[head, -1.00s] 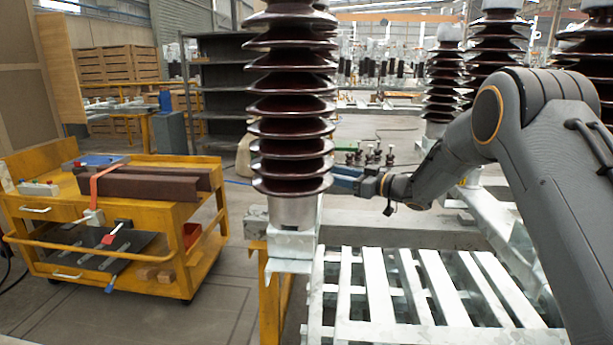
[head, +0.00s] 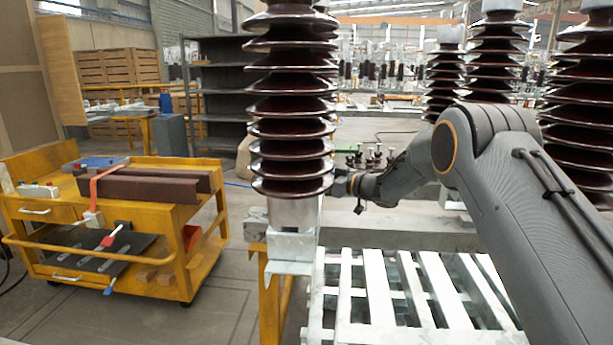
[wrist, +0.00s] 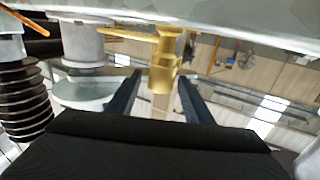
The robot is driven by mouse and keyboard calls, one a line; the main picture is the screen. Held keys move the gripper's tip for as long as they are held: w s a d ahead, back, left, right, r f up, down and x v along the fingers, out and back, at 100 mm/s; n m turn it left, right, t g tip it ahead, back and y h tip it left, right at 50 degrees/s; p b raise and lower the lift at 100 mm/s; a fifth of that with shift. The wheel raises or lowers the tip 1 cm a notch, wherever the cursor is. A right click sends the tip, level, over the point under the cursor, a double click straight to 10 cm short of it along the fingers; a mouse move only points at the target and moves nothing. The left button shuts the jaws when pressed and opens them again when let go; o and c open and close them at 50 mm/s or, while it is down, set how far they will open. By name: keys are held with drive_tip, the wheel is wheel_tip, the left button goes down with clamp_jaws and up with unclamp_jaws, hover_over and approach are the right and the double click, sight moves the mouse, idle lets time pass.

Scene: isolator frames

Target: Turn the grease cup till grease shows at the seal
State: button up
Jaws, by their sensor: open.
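In the wrist view a brass fitting, which looks like the grease cup (wrist: 164,62), hangs from a pale metal edge. A thin brass rod (wrist: 128,36) reaches left from its upper part. My gripper (wrist: 160,76) is open, with one blue finger on each side of the brass cup and a gap showing on both sides. I cannot tell how deep the cup sits between the fingers. In the head view the fingers are hidden behind the near brown insulator column (head: 290,130). The seal cannot be made out, and I see no grease.
A pale slatted metal frame (head: 385,290) lies below my arm. Other brown insulators (head: 495,60) stand at the right. A yellow cart (head: 150,265) with brown bars and tools stands at the left, with open floor before it. A grey cylindrical part (wrist: 85,45) is left of the cup.

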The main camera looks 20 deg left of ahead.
drive_tip(key=shift+c, duration=0.5)
drive_tip(key=c, duration=1)
drive_tip(key=shift+o, duration=0.3)
drive_tip(key=shift+s+r+m+t+p, duration=0.1)
drive_tip(key=shift+m+t+p, duration=0.2)
drive_tip(key=shift+t+p, duration=0.15)
drive_tip(key=m+t+h+p, duration=0.1)
drive_tip(key=m+t+p, duration=0.1)
drive_tip(key=t, duration=0.1)
drive_tip(key=m+t+h+p, duration=0.1)
drive_tip(key=m+t+h, duration=0.2)
drive_tip(key=t, duration=0.1)
drive_tip(key=shift+t, duration=0.25)
drive_tip(key=shift+m+t+h+p, duration=0.3)
drive_tip(key=shift+m+t+h, duration=0.5)
drive_tip(key=shift+m, duration=0.1)
